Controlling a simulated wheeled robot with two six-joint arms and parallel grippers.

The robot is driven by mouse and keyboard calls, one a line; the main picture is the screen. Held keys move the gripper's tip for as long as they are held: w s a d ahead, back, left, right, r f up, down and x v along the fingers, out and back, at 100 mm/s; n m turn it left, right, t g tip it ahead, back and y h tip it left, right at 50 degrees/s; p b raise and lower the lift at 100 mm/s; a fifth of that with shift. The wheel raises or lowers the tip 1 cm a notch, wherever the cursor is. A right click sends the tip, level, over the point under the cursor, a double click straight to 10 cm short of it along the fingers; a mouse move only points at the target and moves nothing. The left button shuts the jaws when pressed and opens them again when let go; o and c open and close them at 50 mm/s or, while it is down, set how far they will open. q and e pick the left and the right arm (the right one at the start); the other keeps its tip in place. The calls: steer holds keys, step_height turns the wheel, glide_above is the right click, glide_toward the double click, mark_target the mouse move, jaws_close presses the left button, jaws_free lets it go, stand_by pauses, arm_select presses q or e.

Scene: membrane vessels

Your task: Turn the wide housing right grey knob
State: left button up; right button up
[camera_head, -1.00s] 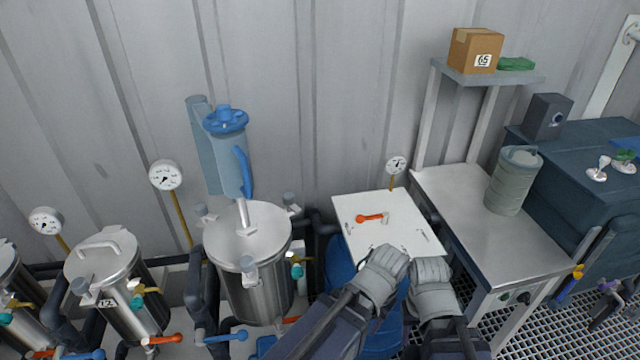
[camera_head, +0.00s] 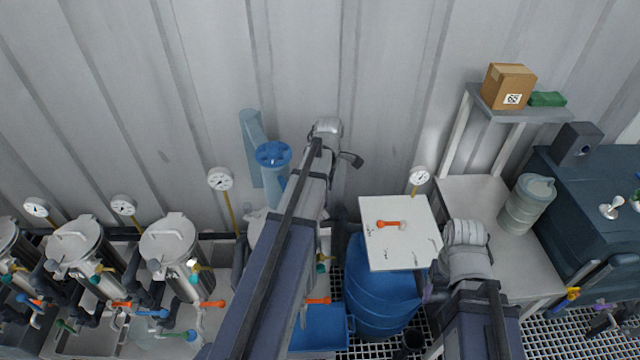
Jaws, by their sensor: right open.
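The wide housing (camera_head: 256,226) is a steel vessel below a blue-capped blue cylinder (camera_head: 273,153) in the head view. My left arm crosses in front of it and hides most of its lid and body. Its right grey knob cannot be made out behind the arm. My right gripper (camera_head: 428,289) shows only in part beside my right arm, at the lower right of the white board. It is open, apart from the wide housing, with nothing seen in it.
Narrower steel vessels (camera_head: 168,236) with coloured valve handles stand at left. A white board (camera_head: 400,253) with an orange handle sits above a blue drum (camera_head: 375,300). A steel table (camera_head: 545,262) with a grey canister (camera_head: 528,204) is at right. Wall gauge (camera_head: 220,179) stands left of the housing.

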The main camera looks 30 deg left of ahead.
arm_select(q)
steer(key=a, duration=0.1)
steer(key=a+r+n, duration=0.1)
steer(key=n, duration=0.1)
steer(key=shift+w+a+r+p, duration=0.25)
steer(key=shift+a+r+p, duration=0.1)
steer(key=shift+a+p, duration=0.05)
step_height(320, 180, down, 8)
steer(key=b, duration=0.8)
arm_select(e)
step_height(320, 180, down, 6)
arm_select(q)
steer(key=shift+r, duration=0.1)
steer(key=shift+c, duration=0.4)
arm_select(e)
steer(key=shift+f, duration=0.1)
arm_select(q)
jaws_close()
